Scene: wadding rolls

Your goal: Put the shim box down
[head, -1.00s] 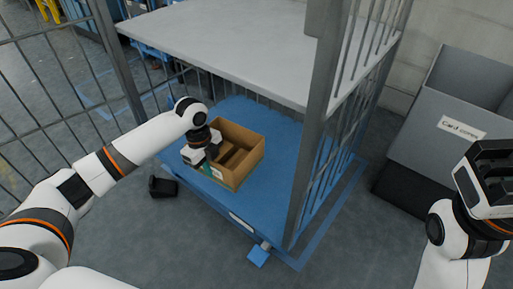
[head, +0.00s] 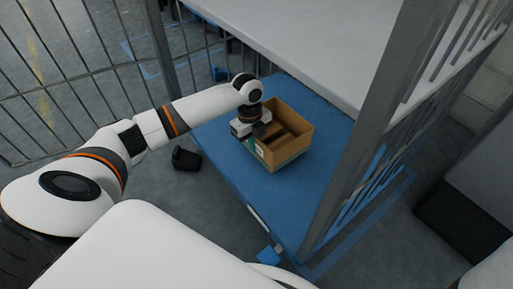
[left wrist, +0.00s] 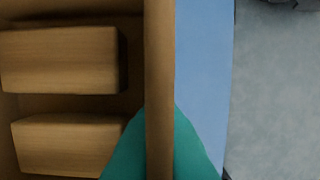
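The shim box (head: 293,151) is an open brown box at the front left part of the blue deck (head: 225,160) of a caged trolley. It looks upright; whether its base touches the deck is unclear. My left gripper (head: 250,140) is at the box's near left side. In the left wrist view its teal fingertips (left wrist: 160,150) lie on both sides of the box wall (left wrist: 159,50), closed on it. Wooden blocks (left wrist: 60,60) lie inside the box. My right gripper is out of view.
A grey shelf (head: 300,50) overhangs the back of the deck. A metal post (head: 375,130) and barred side stand right of the box. Bars (head: 80,110) run along the left. A small black object (head: 186,159) lies on the floor. The deck right of the box is clear.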

